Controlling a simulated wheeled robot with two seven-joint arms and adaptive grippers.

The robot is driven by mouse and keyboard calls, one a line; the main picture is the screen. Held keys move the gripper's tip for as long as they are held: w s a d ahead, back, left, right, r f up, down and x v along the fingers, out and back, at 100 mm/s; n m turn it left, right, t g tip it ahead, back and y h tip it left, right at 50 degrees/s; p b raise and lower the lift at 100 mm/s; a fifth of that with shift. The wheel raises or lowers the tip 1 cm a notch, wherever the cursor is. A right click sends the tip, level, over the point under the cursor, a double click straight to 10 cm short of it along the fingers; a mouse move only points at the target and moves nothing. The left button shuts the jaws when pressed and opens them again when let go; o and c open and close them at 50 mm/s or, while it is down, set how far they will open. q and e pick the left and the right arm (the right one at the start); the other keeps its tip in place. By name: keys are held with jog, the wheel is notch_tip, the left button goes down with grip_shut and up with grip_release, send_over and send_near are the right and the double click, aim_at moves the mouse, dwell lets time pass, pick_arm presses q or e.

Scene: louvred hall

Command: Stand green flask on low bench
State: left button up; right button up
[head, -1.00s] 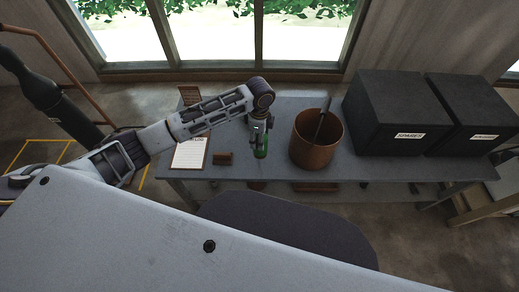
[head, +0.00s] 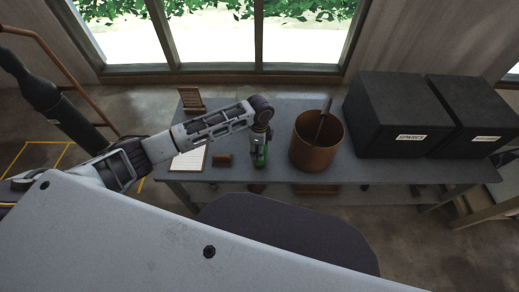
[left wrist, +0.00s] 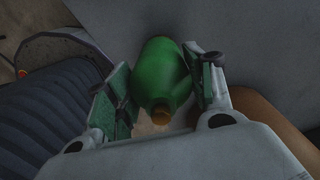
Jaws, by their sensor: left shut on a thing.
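The green flask (head: 261,161) is between the fingers of my left gripper (head: 260,148), over the grey low bench (head: 370,173) near its front edge. In the left wrist view the flask (left wrist: 158,72) lies between both finger pads of the gripper (left wrist: 165,85), which is shut on it. Its brownish neck end (left wrist: 160,115) points toward the camera. I cannot tell if the flask's base touches the bench top. My right gripper is not in view.
A copper-coloured pot (head: 315,150) with a dark rod stands just right of the flask. Two black boxes (head: 395,110) (head: 470,110) fill the right side. A clipboard (head: 188,163), a small brown block (head: 222,159) and a small brown stand (head: 191,99) are on the left.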

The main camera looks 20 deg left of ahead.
pick_arm(q)
jog(key=shift+f, duration=0.2)
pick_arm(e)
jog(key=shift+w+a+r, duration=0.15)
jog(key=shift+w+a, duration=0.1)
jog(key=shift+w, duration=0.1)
pick_arm(q)
jog(key=shift+f, duration=0.15)
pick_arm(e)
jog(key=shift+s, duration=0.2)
pick_arm(q)
jog(key=o, duration=1)
jog(key=shift+c, duration=0.2)
jog(key=o, duration=0.3)
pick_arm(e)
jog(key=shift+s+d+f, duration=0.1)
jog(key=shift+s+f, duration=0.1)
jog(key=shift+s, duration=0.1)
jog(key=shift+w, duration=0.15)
